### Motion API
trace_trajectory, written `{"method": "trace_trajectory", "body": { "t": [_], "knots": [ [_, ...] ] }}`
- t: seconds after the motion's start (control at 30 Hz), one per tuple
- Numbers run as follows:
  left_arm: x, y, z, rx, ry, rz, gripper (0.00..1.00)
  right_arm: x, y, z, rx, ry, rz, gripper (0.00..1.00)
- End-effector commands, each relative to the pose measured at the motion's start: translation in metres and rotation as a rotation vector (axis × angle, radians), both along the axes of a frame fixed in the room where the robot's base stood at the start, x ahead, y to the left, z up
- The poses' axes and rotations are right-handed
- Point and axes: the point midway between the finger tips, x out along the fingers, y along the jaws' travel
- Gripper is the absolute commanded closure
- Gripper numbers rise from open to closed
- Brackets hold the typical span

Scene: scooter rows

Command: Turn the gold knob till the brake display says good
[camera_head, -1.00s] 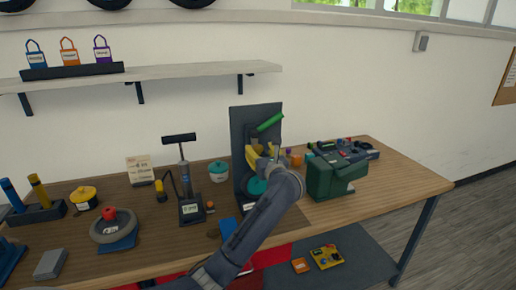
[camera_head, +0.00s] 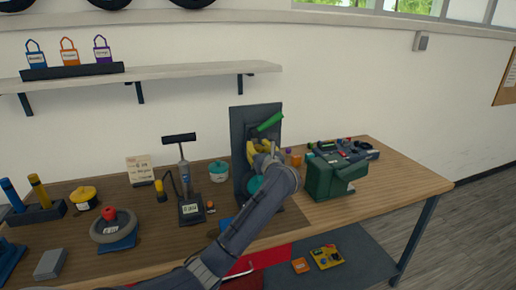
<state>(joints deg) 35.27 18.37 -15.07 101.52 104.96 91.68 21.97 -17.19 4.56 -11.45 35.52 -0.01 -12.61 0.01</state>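A dark grey upright panel (camera_head: 240,125) stands on the bench with a green lever (camera_head: 268,123) near its top. A yellow-gold part (camera_head: 254,150), which looks like the gold knob, is on the panel below the lever, partly covered by my arm. My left gripper (camera_head: 270,150) is at this gold part; its fingers are small and mostly hidden behind my own wrist, so I cannot tell whether they grip it. A teal round part (camera_head: 254,184) is lower on the panel, partly behind my arm. I cannot make out a brake display reading. My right gripper is out of view.
A pump (camera_head: 184,170) with a small display stands left of the panel, beside a teal pot (camera_head: 218,171). A wheel (camera_head: 113,226) lies at left. The bench's right end (camera_head: 410,185) is clear.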

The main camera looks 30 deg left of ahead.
Motion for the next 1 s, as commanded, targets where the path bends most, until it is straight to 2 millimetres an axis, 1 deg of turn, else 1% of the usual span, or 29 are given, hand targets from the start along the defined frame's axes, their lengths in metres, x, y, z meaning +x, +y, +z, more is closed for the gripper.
{"method": "trace_trajectory", "body": {
  "t": [0.03,0.2,0.37,0.57,1.0],
  "knots": [
    [-0.0001,-0.0001,0.0,0.0,0.0,0.0,0.79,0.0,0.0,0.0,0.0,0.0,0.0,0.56],
    [-0.0001,-0.0001,-0.0001,0.0,0.0,0.0,0.98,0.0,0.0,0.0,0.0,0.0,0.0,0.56],
    [-0.0004,0.0002,-0.0001,0.0,0.0,-0.01,0.99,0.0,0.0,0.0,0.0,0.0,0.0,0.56],
    [-0.0011,0.0012,0.0002,0.001,-0.001,-0.076,0.99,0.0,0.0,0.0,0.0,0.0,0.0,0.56],
    [-0.001,0.0011,0.0006,0.003,0.0,-0.372,0.99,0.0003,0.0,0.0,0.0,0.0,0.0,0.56]
  ]
}}
